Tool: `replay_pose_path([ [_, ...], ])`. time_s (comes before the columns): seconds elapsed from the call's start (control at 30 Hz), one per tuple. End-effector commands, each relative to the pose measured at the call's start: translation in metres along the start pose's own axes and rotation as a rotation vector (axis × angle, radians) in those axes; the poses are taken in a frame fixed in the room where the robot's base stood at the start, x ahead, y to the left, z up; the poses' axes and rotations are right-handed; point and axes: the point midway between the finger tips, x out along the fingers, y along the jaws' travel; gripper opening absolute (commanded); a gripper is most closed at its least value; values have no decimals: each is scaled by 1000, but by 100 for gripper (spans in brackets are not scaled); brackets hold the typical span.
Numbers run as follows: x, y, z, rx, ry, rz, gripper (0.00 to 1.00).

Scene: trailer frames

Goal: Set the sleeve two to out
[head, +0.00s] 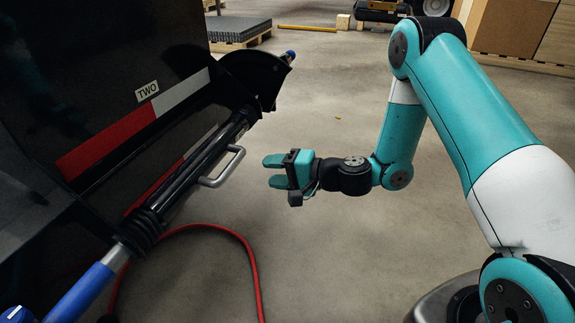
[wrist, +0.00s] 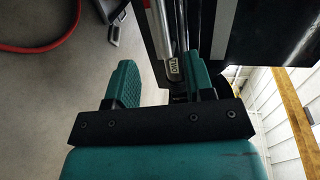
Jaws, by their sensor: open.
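The sleeve is a dark tube (head: 188,168) set at a slant along the black trailer frame, beside a white "TWO" label (head: 147,91). A grey U-shaped handle (head: 226,170) sticks out from its right side. My gripper (head: 272,171) is open and empty, just right of the handle, with its fingers toward it. In the wrist view, a light bar with a "TWO" tag (wrist: 173,68) shows between the fingers of my gripper (wrist: 162,82), close to the right finger. I cannot tell if they touch.
A red hose (head: 245,243) curves over the floor below the tube. A blue rod (head: 82,292) lies at the tube's lower end. A dark bracket (head: 255,80) stands at its upper end. Pallets and boxes (head: 508,25) stand at the back.

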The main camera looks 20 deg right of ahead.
Motion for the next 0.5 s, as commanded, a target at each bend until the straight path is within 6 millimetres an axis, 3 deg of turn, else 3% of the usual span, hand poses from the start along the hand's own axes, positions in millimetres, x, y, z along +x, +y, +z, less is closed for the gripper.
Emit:
replay_pose_path([
  [0.2, -27, -1, 0, 1, 1, 1, 48],
  [0.5, -31, 0, 0, -2, -1, -1, 48],
])
